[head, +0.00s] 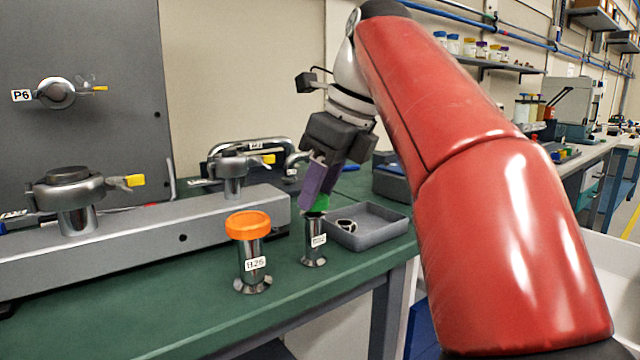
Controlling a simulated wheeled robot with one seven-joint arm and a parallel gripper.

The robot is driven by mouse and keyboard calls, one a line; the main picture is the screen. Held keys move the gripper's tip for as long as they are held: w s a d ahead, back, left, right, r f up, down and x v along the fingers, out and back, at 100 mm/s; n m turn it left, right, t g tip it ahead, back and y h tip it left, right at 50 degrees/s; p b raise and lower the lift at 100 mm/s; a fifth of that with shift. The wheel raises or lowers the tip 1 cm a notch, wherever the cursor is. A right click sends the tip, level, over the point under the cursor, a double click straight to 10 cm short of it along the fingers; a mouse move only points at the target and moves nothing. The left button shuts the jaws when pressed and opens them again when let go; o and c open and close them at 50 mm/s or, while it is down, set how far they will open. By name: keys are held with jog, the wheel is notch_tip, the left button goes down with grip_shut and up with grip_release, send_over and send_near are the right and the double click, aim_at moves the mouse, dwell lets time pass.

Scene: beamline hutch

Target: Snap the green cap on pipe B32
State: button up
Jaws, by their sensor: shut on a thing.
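The green cap (322,203) shows as a small green patch at the tips of my gripper (315,205). My gripper points down and is shut on the cap; its purple finger hides much of it. A short metal pipe (314,245) stands upright on the green bench directly under the cap. Its small label is too blurred to read with certainty. The cap is right at the pipe's top end; I cannot tell whether they touch.
Pipe B26 (252,265) with an orange cap (248,225) stands at the left. A grey tray (378,240) holding a small ring-like part lies close on the right. Behind is a grey rail (140,240) with clamped fittings. Bare green bench (150,300) lies at the front left.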

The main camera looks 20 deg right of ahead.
jog(key=shift+f, duration=0.4)
jog(key=o, duration=1)
jog(key=shift+r, duration=0.1)
